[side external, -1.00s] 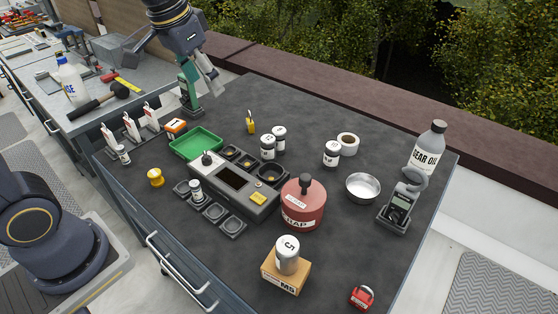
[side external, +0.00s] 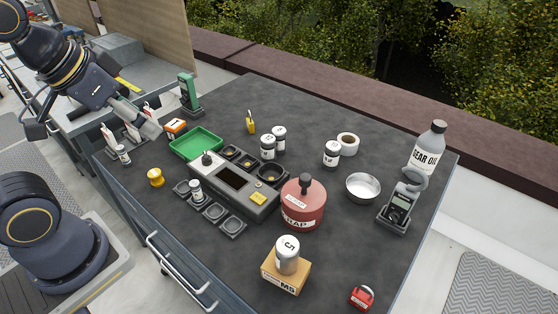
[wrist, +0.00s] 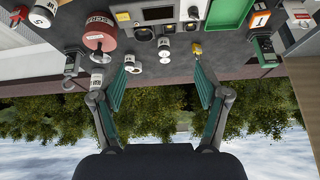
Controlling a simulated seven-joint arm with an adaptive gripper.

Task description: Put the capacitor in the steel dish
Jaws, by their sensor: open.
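The steel dish (side external: 363,188) is a round, shiny bowl on the right part of the dark table, and looks empty. A silver can (side external: 288,257) with a dark mark stands upright on a small cardboard box near the front; I cannot tell whether it or one of the similar labelled cans is the capacitor. Other cans stand behind the grey console (side external: 268,147) and left of the paper roll (side external: 331,153). My gripper (side external: 148,125) is above the table's left end, far from the dish. In the wrist view its teal-padded fingers (wrist: 160,88) are wide apart with nothing between them.
The console (side external: 232,184) and green tray (side external: 196,143) fill the middle-left. A red padlock (side external: 361,297) lies at the front right.

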